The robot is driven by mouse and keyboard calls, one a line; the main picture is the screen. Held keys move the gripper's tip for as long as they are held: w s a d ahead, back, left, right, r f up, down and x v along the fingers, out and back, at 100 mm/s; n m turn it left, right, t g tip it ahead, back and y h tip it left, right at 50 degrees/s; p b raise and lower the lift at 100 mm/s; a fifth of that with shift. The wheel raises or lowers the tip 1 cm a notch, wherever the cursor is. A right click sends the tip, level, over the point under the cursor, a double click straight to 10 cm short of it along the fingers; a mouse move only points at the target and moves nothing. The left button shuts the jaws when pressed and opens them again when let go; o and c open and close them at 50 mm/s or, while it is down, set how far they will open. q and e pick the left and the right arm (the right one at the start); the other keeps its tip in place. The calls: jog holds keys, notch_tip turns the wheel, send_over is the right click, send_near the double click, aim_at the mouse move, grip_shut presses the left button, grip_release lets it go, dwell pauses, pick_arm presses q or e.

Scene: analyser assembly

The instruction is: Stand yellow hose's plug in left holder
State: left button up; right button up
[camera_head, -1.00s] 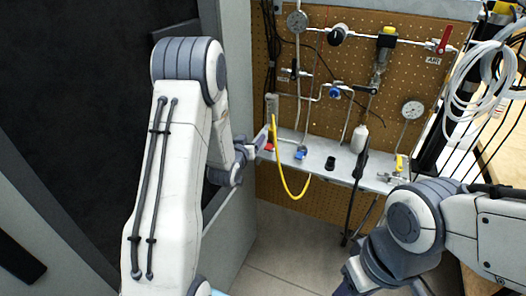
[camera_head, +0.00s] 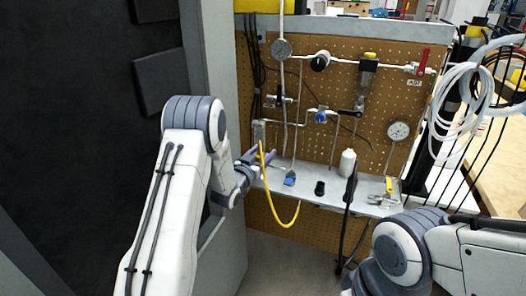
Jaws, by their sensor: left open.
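The yellow hose (camera_head: 275,211) hangs in a loop in front of the shelf's left end. Its upper end stands near-vertical beside my left gripper (camera_head: 263,156); its other end rises toward the shelf. My left gripper is open, its fingers pointing right at the hose's upper part; I cannot tell whether they touch it. The plug is too small to make out. A blue piece (camera_head: 290,179) and a black cup-like piece (camera_head: 319,188) stand on the shelf; I cannot tell which piece is the left holder. My right arm is at the lower right, its gripper out of view.
A pegboard (camera_head: 352,90) with gauges, valves and pipes rises behind the metal shelf (camera_head: 334,191). A black hose (camera_head: 348,215) hangs in front. Coiled white tubing (camera_head: 462,85) hangs at right. A grey post stands left.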

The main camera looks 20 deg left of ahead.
pick_arm(q)
jog(key=shift+w, duration=0.45)
grip_shut()
jog(key=shift+r, duration=0.15)
notch_tip(320, 180, up, 4)
jog(key=p, duration=0.2)
jog(key=shift+r+p, duration=0.15)
jog(key=shift+p, duration=0.15)
dwell(0.4)
